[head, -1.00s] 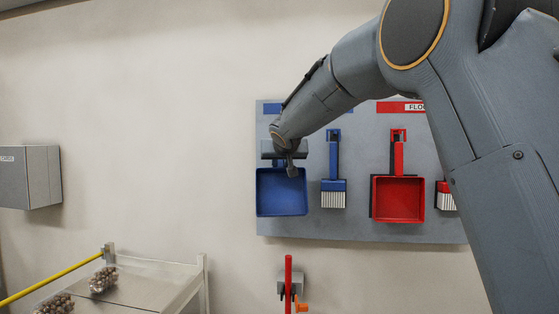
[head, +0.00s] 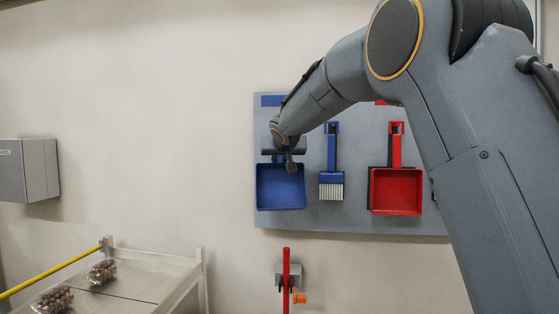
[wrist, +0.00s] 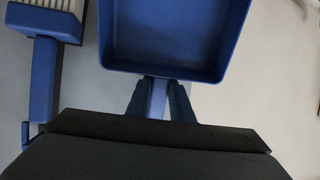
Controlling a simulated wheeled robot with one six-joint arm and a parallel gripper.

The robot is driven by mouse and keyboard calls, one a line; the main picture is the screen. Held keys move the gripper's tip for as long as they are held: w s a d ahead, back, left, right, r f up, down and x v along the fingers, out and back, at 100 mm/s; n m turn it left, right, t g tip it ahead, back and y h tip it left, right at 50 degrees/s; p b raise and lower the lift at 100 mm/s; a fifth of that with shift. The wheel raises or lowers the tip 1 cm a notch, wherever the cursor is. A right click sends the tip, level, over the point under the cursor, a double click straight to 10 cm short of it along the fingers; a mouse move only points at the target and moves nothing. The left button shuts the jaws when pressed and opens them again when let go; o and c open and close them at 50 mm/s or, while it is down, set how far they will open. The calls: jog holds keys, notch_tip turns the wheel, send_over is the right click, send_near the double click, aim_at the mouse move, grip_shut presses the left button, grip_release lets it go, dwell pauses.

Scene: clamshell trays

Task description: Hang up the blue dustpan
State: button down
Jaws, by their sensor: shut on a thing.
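The blue dustpan (head: 281,190) is upright at the left end of the grey wall board, pan down and handle up. My gripper (head: 287,156) is in front of its handle and hides most of it. In the wrist view the dustpan's pan (wrist: 175,35) is at the top, and my gripper (wrist: 158,105) is shut on its blue handle, one finger on each side. The hook or peg behind the handle is hidden, so I cannot tell whether the dustpan hangs on it.
On the grey board (head: 350,222) a blue brush (head: 331,185) hangs just right of the dustpan, then a red dustpan (head: 396,190). A grey box (head: 28,170) is on the wall at left. A red-handled tool (head: 286,280) is below the board. A table (head: 150,280) with bagged goods stands at lower left.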

dwell(0.3)
jog(key=c, duration=1.5)
grip_release()
jog(key=a+b+v, duration=0.1)
jog(key=b+v, duration=0.2)
jog(key=v, duration=0.4)
jog(key=s+d+f+g, duration=0.2)
jog(key=s+d+f, duration=0.3)
jog(key=f, duration=0.4)
jog(key=s+d+f+g+h, duration=0.1)
jog(key=s+d+f+g, duration=0.15)
jog(key=s+f, duration=0.5)
jog(key=s+d+f+g, duration=0.2)
jog(key=s+d+f, duration=0.25)
jog(key=f, duration=0.65)
jog(key=s+d+f+g, duration=0.1)
jog(key=s+f, duration=0.4)
jog(key=s, duration=0.3)
jog(key=s+d+f+g, duration=0.2)
jog(key=s+f, duration=0.4)
jog(key=s, duration=0.2)
jog(key=s+d+f+g, duration=0.2)
jog(key=s+f, duration=0.3)
jog(key=s, duration=0.4)
jog(key=shift+f+m+g, duration=0.25)
jog(key=shift+f+m, duration=0.1)
jog(key=shift+m, duration=0.05)
